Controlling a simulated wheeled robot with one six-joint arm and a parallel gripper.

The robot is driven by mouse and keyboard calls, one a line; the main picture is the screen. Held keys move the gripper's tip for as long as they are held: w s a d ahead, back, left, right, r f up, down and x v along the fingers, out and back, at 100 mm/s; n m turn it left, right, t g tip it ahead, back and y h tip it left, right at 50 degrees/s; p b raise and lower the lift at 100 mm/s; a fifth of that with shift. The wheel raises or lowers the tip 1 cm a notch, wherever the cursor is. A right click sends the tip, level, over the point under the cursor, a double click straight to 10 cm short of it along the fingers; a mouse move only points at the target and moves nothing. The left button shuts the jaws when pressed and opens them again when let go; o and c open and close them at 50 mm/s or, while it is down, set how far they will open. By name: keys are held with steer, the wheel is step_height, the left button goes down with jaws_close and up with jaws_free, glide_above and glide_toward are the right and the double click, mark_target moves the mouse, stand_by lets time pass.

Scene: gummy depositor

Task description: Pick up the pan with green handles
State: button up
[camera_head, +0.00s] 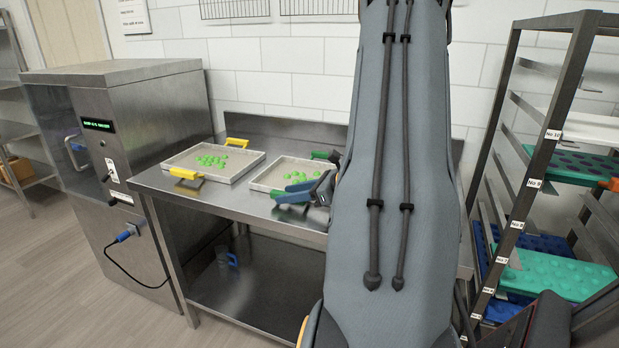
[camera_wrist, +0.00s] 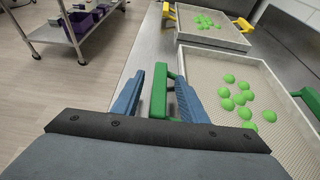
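The pan with green handles (camera_head: 264,181) rests on the steel table, with several green gummies in it; it also shows in the wrist view (camera_wrist: 212,72). Its near green handle (camera_wrist: 158,92) stands between the two blue fingers of my gripper (camera_wrist: 158,98). The fingers are apart, with a clear gap between the left finger and the handle; the right finger is close to the handle, and I cannot tell if they touch. The far green handle (camera_wrist: 308,98) is at the right edge. In the head view my gripper (camera_head: 300,190) is at the pan's front, and my arm hides the pan's right side.
A pan with yellow handles (camera_head: 214,161), also holding green gummies, stands just left on the same table (camera_head: 232,200). A steel machine (camera_head: 150,150) is at the left. A rack with teal and blue trays (camera_head: 560,270) stands at the right.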

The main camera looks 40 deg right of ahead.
steer(key=shift+w+a+f, duration=0.2)
steer(key=shift+w, duration=0.25)
jaws_close()
steer(key=shift+r, duration=0.1)
